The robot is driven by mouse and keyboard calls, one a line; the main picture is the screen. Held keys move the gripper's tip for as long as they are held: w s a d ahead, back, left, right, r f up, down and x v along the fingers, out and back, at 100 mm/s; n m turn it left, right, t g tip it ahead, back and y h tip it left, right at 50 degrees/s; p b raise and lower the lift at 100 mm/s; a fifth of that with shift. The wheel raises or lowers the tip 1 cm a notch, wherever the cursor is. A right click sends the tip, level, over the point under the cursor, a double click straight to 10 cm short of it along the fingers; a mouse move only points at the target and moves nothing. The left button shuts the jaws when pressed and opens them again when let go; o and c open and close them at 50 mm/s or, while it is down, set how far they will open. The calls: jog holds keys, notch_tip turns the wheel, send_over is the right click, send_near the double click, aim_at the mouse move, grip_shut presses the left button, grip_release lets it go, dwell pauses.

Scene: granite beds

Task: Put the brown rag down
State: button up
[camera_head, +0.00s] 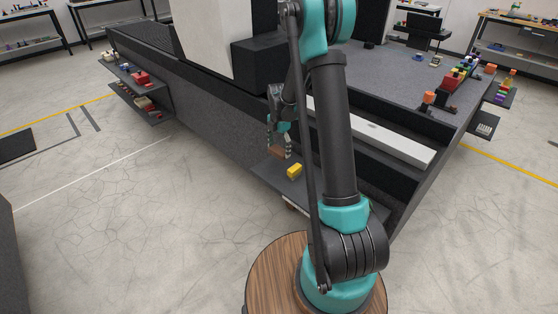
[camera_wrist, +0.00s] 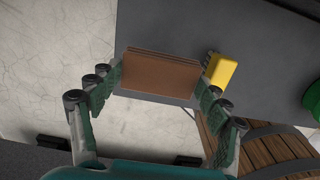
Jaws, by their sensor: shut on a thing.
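The brown rag (camera_wrist: 160,74) looks like a folded block. In the wrist view it spans the gap between the two fingers of my gripper (camera_wrist: 160,85), which are shut on its sides. In the head view the brown rag (camera_head: 277,152) is small at the tips of my gripper (camera_head: 280,146), over or at the dark low shelf (camera_head: 264,170) on the side of the granite bed. The same shelf lies behind the rag in the wrist view (camera_wrist: 165,30). I cannot tell whether the rag touches it.
A yellow block-like thing (camera_head: 295,170) sits on the shelf close to the rag, just right of it in the wrist view (camera_wrist: 222,70). The granite bed (camera_head: 210,120) rises behind the shelf. Another side shelf (camera_head: 140,90) with several items is farther left.

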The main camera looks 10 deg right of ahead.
aim_at(279, 166)
jog(key=shift+f, duration=3.2)
jog(key=o, duration=1.2)
jog(key=shift+f, duration=0.1)
